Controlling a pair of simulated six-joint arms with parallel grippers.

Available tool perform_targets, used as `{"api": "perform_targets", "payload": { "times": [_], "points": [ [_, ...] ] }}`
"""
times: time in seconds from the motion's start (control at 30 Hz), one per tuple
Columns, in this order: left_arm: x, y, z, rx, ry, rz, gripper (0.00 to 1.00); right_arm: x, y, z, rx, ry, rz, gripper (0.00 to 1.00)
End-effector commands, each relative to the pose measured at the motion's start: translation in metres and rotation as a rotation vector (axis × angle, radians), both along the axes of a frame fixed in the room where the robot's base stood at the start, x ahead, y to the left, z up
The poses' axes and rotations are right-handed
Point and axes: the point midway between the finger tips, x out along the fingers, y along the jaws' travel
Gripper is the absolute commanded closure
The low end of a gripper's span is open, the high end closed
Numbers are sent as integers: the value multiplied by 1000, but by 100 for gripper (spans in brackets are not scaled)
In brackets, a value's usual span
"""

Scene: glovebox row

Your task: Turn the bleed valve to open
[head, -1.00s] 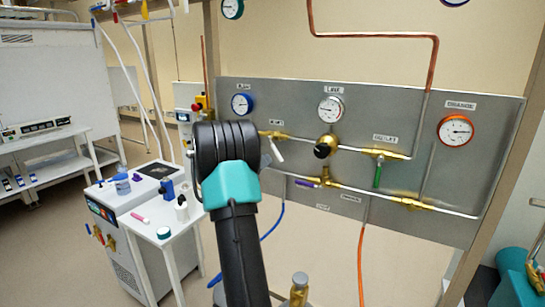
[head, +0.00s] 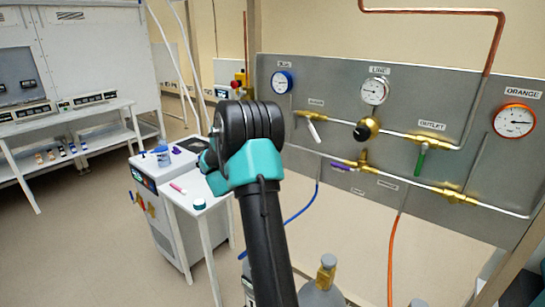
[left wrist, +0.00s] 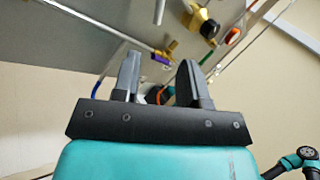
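The purple-handled valve (head: 342,166) sits on the lower pipe of the grey panel (head: 300,95), its handle lying roughly along the pipe. Which valve is the bleed valve I cannot tell; the small labels are too blurred. A white-handled valve (head: 313,130) and a green-handled valve (head: 421,160) are on the upper pipe, both handles hanging down. In the left wrist view my left gripper (left wrist: 156,80) is open and empty, fingers pointing toward the panel, with the purple handle (left wrist: 162,56) beyond them, apart. My left gripper is not visible in the head view. My right gripper is not in view.
A regulator with a black knob (head: 366,129) and gauges (head: 515,121) stick out from the panel. A blue hose (head: 300,213) and an orange hose (head: 393,255) hang below. Gas cylinders (head: 322,290) stand at the bottom. A white cart (head: 175,200) stands left.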

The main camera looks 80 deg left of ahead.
Motion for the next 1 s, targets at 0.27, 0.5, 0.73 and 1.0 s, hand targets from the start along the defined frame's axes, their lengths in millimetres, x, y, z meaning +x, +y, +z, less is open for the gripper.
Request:
{"api": "perform_targets", "payload": {
  "times": [0.27, 0.5, 0.73, 1.0],
  "points": [
    [1, 3, -2, 89, 31, 32, 86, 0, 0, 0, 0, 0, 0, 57],
    [4, 11, -8, 403, 140, 146, 100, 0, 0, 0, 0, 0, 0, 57],
    [7, 20, -15, 758, 263, 274, 100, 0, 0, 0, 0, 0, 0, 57],
    [11, 30, -23, 1170, 406, 423, 100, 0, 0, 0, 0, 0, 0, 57]
  ]
}}
